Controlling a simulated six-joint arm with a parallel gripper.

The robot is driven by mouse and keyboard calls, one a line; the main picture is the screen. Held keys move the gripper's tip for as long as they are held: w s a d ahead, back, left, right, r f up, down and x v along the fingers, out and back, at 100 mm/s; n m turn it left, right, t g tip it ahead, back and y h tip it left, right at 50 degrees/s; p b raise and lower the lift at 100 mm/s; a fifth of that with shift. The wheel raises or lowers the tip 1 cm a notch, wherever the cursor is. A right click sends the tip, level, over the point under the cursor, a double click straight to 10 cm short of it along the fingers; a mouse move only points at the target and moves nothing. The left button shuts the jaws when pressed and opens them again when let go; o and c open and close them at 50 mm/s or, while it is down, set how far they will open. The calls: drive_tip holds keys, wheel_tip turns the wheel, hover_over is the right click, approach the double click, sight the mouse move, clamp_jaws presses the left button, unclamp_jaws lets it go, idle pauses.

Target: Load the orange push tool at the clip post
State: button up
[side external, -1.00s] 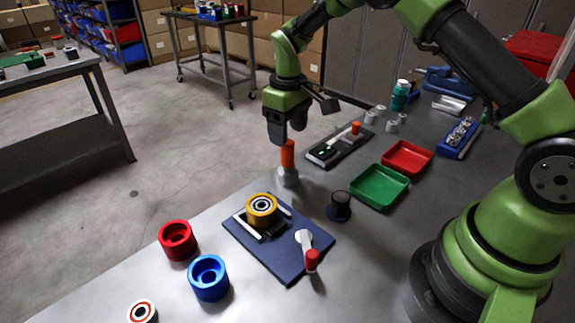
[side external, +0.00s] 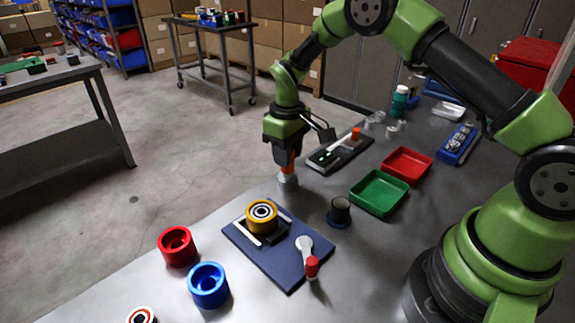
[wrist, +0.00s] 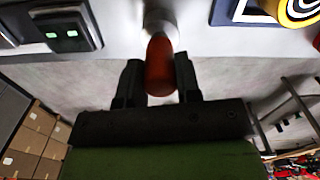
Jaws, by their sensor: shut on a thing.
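The orange push tool (wrist: 160,62) stands upright in a grey holder (side external: 288,182) near the far left table edge. My gripper (side external: 287,160) points down over it, shut on its upper part. In the wrist view the tool is between my two dark fingers (wrist: 158,85), with its lower end towards the pale holder. In the side view my fingers hide most of the tool; only a little orange shows. I cannot tell for sure which thing is the clip post; a short dark cylinder on a round base (side external: 339,212) stands to the right of the holder.
A blue plate (side external: 285,265) carries a yellow wheel (side external: 262,215) and a red-handled lever (side external: 311,264). Red (side external: 177,246) and blue (side external: 208,284) cups stand in front. A black device (side external: 338,152), green tray (side external: 379,195) and red tray (side external: 407,163) lie behind and right.

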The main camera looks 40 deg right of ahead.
drive_tip(key=r, duration=1)
drive_tip(key=shift+s, duration=0.25)
drive_tip(key=s+r, duration=0.2)
drive_tip(key=s, duration=1.1)
wheel_tip(320, 180, down, 6)
drive_tip(key=s, duration=0.1)
drive_tip(key=shift+f, duration=0.2)
drive_tip(key=shift+f, duration=0.6)
idle(0.9)
drive_tip(key=shift+r, duration=0.1)
wheel_tip(320, 180, up, 7)
idle(0.7)
idle(0.4)
